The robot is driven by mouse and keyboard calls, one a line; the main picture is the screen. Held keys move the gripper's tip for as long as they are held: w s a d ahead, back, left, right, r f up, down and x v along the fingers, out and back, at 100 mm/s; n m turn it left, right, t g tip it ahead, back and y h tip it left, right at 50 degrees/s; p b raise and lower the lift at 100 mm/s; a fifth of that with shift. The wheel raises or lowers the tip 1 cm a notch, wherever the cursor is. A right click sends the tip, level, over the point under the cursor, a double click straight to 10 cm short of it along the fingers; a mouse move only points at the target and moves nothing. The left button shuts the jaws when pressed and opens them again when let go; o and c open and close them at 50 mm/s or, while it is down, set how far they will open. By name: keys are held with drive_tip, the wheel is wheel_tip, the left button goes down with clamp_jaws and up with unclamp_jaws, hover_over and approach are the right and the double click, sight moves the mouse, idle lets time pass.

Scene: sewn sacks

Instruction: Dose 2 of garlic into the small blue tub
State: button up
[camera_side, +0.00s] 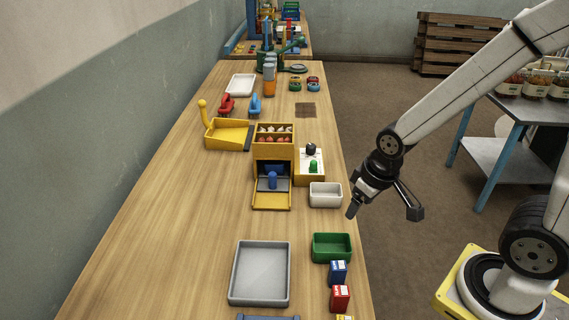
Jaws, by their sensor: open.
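A yellow dispenser (255,165) stands mid-table. Its top bin holds whitish pieces that look like garlic (274,128) in the back row and red pieces (273,139) in front. A blue part (272,181) sits in its lower opening; I cannot tell whether it is a lever or a tub. A blue-grey rim (268,317) is cut off at the bottom edge, and I cannot tell whether it belongs to the small blue tub. My gripper (383,210) is open and empty, its fingers wide apart, by the table's right edge near the white tub (326,194).
A panel (304,167) with green and black knobs adjoins the dispenser. A green tub (331,254), a grey tray (232,284), a blue box (338,273) and a red box (340,299) lie nearer. A yellow scoop-like tray (228,134) is behind left. The table's left is clear.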

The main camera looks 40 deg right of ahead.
drive_tip(key=shift+c, duration=0.3)
drive_tip(key=n+g, duration=0.1)
drive_tip(key=g, duration=0.2)
hover_over(314, 161)
drive_tip(key=shift+r, duration=0.2)
drive_tip(key=shift+f, duration=0.1)
drive_tip(key=shift+f, duration=3.8)
clamp_jaws()
